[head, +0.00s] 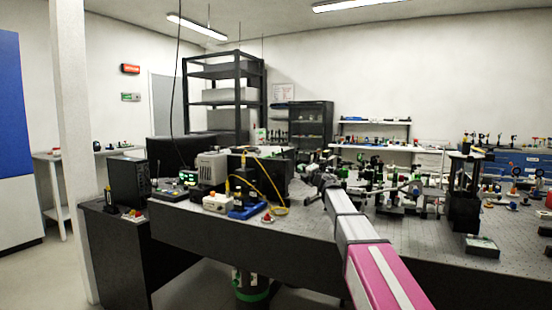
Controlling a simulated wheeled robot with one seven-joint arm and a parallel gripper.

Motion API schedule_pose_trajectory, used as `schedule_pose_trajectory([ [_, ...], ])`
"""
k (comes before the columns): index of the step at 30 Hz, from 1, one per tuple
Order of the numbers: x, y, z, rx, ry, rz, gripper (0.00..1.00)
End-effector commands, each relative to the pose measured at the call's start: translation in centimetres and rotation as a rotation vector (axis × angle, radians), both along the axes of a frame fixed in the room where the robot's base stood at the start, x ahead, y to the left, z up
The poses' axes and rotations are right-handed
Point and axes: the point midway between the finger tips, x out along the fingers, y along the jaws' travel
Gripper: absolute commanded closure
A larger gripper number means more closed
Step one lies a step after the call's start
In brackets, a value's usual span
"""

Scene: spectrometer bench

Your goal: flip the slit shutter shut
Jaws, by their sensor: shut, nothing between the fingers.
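My arm reaches up from the bottom right over the bench's front edge. Its end, my gripper (309,169), is small and dark among the parts at the middle of the bench. It is shut and I see nothing held in it. The slit shutter cannot be made out at this size. A black box-shaped unit (272,167), which may be part of the spectrometer, stands just left of my gripper. I cannot tell whether my gripper touches anything.
The perforated optical bench (355,237) holds many small mounts to the right of my arm. A blue base (247,211) with a yellow cable, a white box (219,203) and a grey instrument (211,168) stand left. A tall black mount (464,193) stands right.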

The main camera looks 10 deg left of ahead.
Motion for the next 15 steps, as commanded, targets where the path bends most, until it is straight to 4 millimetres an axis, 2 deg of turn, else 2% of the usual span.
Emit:
schedule_pose_trajectory([
  [4,0.44,-1.07,-0.08,-0.015,-0.011,-0.019,1.00],
  [15,0.52,-0.96,-0.06,-0.015,-0.010,-0.018,1.00],
])
